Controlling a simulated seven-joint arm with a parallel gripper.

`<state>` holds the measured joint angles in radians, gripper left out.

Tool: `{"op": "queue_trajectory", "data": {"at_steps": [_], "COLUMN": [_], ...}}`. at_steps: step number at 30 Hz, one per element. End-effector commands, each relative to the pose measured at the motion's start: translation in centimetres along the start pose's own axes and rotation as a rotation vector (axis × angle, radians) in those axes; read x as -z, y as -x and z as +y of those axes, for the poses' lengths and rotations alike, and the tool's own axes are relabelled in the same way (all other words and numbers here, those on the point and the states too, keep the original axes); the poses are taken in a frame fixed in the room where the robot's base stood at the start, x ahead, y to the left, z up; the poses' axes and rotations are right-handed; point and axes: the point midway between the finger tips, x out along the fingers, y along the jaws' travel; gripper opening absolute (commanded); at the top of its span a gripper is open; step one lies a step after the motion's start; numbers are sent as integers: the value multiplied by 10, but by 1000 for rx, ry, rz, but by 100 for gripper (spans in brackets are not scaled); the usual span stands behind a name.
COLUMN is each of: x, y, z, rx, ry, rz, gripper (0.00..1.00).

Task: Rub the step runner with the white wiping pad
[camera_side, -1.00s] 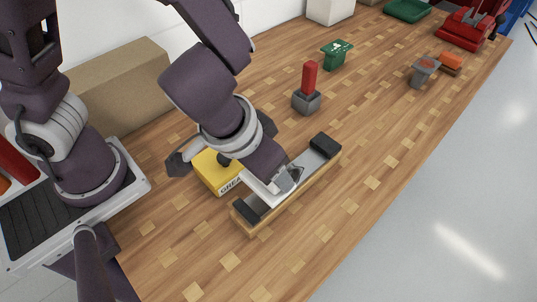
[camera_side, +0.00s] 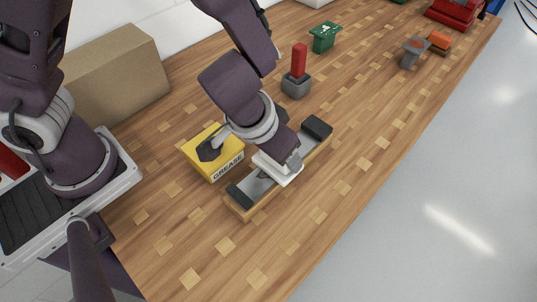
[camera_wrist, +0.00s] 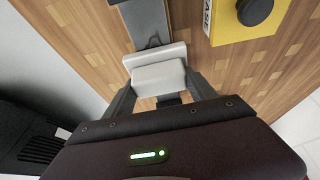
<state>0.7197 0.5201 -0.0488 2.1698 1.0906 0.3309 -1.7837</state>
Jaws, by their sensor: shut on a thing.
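The step runner (camera_side: 256,186) is a grey metal strip with black end blocks on a wooden base, lying on the wooden bench. It also shows in the wrist view (camera_wrist: 147,20), running up from the pad, with a dark mark on the metal just beyond the pad. My gripper (camera_side: 288,160) is shut on the white wiping pad (camera_side: 277,172), over the middle of the runner. In the wrist view the pad (camera_wrist: 158,76) sits between the two fingers across the strip. The pad appears to rest on the strip, but its underside is hidden.
A yellow grease box (camera_side: 218,158) with a black knob stands close beside the runner. A grey block with a red handle (camera_side: 298,72), a green container (camera_side: 324,37) and a grey stand (camera_side: 413,50) are farther back. The bench's front edge is near the runner, with floor beyond.

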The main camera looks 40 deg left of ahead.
Motion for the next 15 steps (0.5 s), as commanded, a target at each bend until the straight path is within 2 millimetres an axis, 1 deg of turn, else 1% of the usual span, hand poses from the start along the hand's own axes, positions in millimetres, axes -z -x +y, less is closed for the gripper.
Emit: {"op": "queue_trajectory", "data": {"at_steps": [15], "x": [44], "y": [-19], "z": [0], "rx": [0], "ry": [2], "rz": [0], "gripper": [27]}}
